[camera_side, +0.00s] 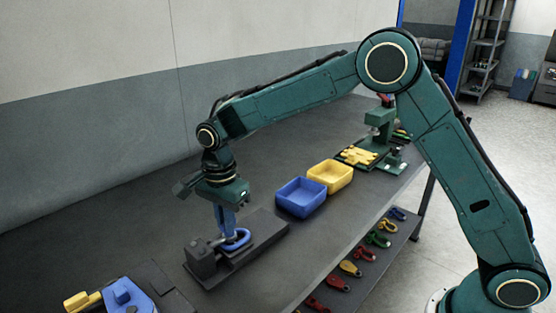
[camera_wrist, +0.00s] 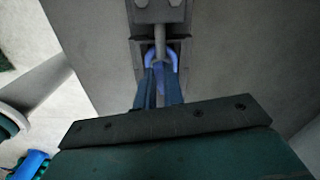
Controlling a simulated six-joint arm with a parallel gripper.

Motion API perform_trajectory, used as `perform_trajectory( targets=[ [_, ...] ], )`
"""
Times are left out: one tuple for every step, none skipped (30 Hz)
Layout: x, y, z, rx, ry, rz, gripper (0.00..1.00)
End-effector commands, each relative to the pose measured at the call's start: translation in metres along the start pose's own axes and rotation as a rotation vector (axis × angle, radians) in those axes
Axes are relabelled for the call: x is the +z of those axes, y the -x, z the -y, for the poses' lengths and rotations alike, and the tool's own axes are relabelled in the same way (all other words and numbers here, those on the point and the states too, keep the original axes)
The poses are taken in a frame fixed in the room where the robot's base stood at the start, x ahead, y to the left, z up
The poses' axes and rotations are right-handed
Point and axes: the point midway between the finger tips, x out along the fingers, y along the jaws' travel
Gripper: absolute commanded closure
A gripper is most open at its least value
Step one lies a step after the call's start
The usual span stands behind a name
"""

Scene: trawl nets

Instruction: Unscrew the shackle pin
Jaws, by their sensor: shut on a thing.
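The blue shackle (camera_side: 243,240) lies at the dark fixture on the bench. It also shows in the wrist view as a curved blue piece (camera_wrist: 175,54). A grey rod, which looks like the shackle pin (camera_wrist: 160,44), runs from the fixture block into the shackle. My gripper (camera_side: 226,236) points down with its blue fingers at the shackle. In the wrist view my gripper (camera_wrist: 160,72) is shut at the rod's near end. The fingers hide the exact contact and any thread.
The fixture block (camera_side: 201,260) stands on a dark base plate left of the shackle. A blue bin (camera_side: 301,207) and a yellow bin (camera_side: 330,187) stand to the right. Coloured shackles (camera_side: 365,255) lie on a lower shelf. A blue and yellow tool (camera_side: 124,295) is at front left.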

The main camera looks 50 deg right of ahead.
Motion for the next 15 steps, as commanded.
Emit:
perform_trajectory(
  targets=[
    [0.0001,0.0004,-0.0005,0.000,0.036,0.000,1.00],
    [0.0000,0.0004,-0.0006,0.000,0.060,0.000,1.00],
    [0.0000,0.0004,-0.0009,0.000,0.094,0.000,1.00],
    [0.0000,0.0005,-0.0011,0.000,0.120,0.000,1.00],
    [0.0000,0.0005,-0.0013,0.000,0.146,0.000,1.00],
    [-0.0001,0.0005,-0.0015,0.000,0.183,0.000,1.00],
    [-0.0001,0.0005,-0.0017,-0.001,0.211,0.000,1.00],
    [-0.0002,0.0006,-0.0019,-0.001,0.239,0.000,1.00],
    [-0.0003,0.0006,-0.0021,-0.001,0.278,0.000,1.00],
    [-0.0003,0.0006,-0.0023,-0.001,0.306,0.000,1.00],
    [-0.0004,0.0006,-0.0025,-0.001,0.334,0.000,1.00],
    [-0.0005,0.0006,-0.0028,-0.001,0.373,0.000,1.00],
    [-0.0006,0.0006,-0.0030,-0.001,0.401,0.000,1.00],
    [-0.0007,0.0006,-0.0032,-0.001,0.429,0.000,1.00],
    [-0.0008,0.0006,-0.0034,-0.001,0.468,0.000,1.00]
  ],
)
